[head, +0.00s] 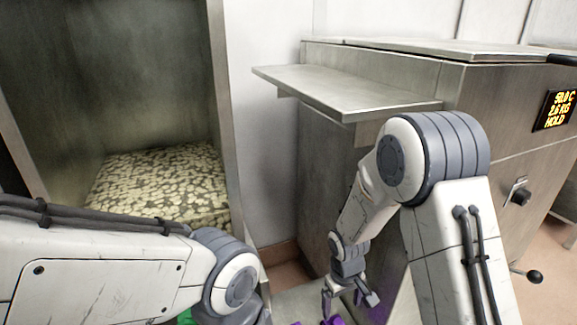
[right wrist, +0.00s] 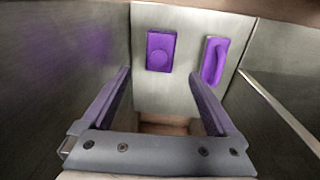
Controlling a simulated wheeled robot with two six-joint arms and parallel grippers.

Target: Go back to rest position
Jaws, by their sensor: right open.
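My right gripper (head: 350,293) hangs low in the lower middle of the head view, its fingers pointing down. In the right wrist view its two purple-lined fingers (right wrist: 160,105) are spread wide with nothing between them. Two purple moulds (right wrist: 161,51) and (right wrist: 216,61) lie apart on a pale metal surface (right wrist: 185,95) beyond the fingertips. A bit of purple (head: 333,320) also shows below my right gripper at the bottom edge of the head view. My left arm crosses the lower left, and its gripper is out of the picture.
A steel bin (head: 228,120) with pale chips (head: 165,182) stands at the left. A steel machine (head: 400,80) with a shelf (head: 345,92), a lit display (head: 554,110) and a handle (head: 518,194) stands at the right. Metal walls flank my right gripper closely.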

